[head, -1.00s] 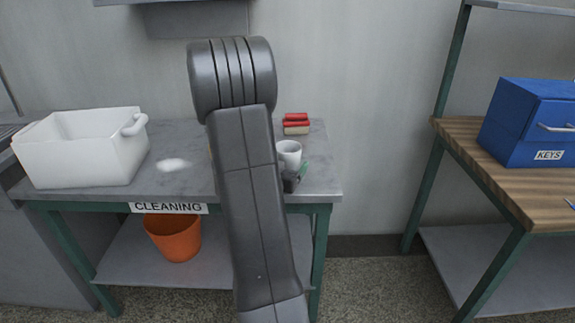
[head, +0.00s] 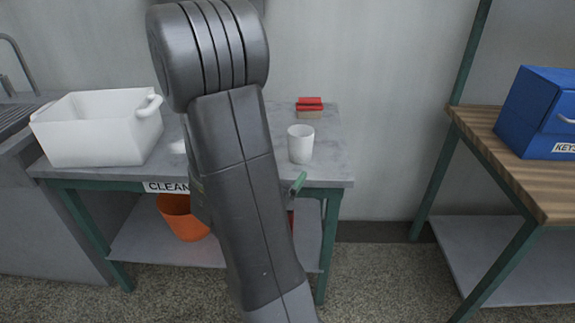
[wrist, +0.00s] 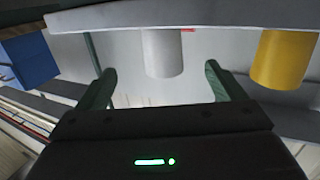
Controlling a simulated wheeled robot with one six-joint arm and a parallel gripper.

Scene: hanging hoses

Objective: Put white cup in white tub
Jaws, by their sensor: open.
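The white cup (head: 301,145) stands upright on the right part of the grey table. In the wrist view the cup (wrist: 163,52) appears between my two green fingers, beyond their tips and apart from them. My gripper (wrist: 158,72) is open and empty. In the head view my arm hides most of it; one green finger (head: 298,184) shows at the table's front edge, in front of the cup. The white tub (head: 90,150) stands at the left end of the same table, with a rounded handle on its right side.
A red-topped block (head: 309,108) lies behind the cup. A yellow object (wrist: 283,60) stands beside the cup in the wrist view; my arm hides it in the head view. An orange bucket (head: 180,217) is on the lower shelf. A blue KEYS box (head: 540,115) sits on the wooden bench at right.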

